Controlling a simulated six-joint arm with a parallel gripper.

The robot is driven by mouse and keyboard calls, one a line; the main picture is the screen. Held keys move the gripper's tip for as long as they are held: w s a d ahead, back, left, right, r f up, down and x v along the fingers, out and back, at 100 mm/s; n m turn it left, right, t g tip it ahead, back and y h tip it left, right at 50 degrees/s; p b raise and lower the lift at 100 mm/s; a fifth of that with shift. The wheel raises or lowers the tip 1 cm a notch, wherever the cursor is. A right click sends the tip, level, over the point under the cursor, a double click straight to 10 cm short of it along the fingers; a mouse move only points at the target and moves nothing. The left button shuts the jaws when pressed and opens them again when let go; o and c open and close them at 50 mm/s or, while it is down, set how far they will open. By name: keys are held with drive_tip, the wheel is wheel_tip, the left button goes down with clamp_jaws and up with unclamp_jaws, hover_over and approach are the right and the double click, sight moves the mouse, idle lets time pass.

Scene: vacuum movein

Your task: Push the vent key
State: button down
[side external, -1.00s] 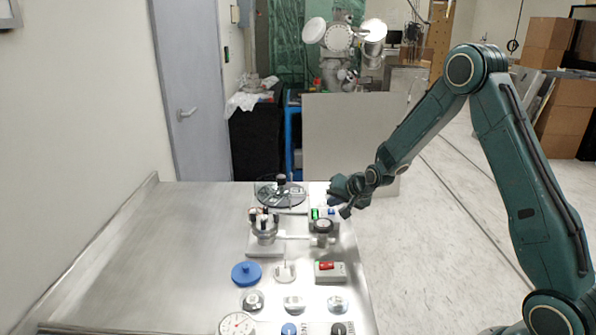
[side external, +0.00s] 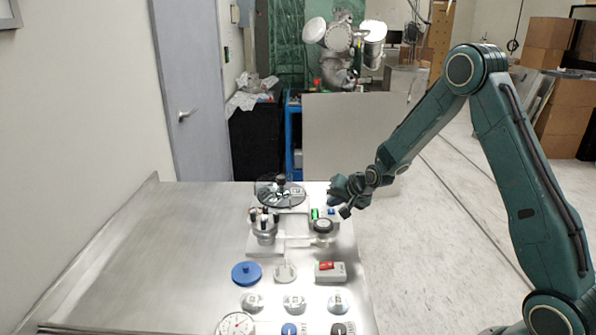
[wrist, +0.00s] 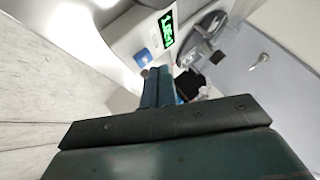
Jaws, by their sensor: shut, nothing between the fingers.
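A blue key (side external: 331,211) sits beside a lit green display (side external: 315,213) on a pale unit at the table's far right. I take the blue key as the vent key, but cannot read its label. In the wrist view the blue key (wrist: 143,55) lies just left of the green display (wrist: 167,30). My gripper (side external: 345,212) is shut and empty, at the right side of the unit, close to the blue key. In the wrist view my shut fingers (wrist: 157,74) point towards the unit, below the key. They look apart from the key; I cannot tell the exact gap.
A round glass-topped chamber (side external: 281,196) stands behind the unit. A multi-port fitting (side external: 264,226) and a dark-topped knob (side external: 323,226) stand nearby. A red switch box (side external: 328,270), a blue disc (side external: 246,273) and several knobs lie nearer. The table's left side is clear.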

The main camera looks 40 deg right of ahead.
sight(334, 213)
drive_tip(key=shift+f, duration=0.2)
drive_tip(key=shift+f, duration=0.25)
drive_tip(key=shift+f, duration=0.15)
idle(0.7)
drive_tip(key=shift+r, duration=0.6)
idle(0.4)
drive_tip(key=shift+r, duration=3)
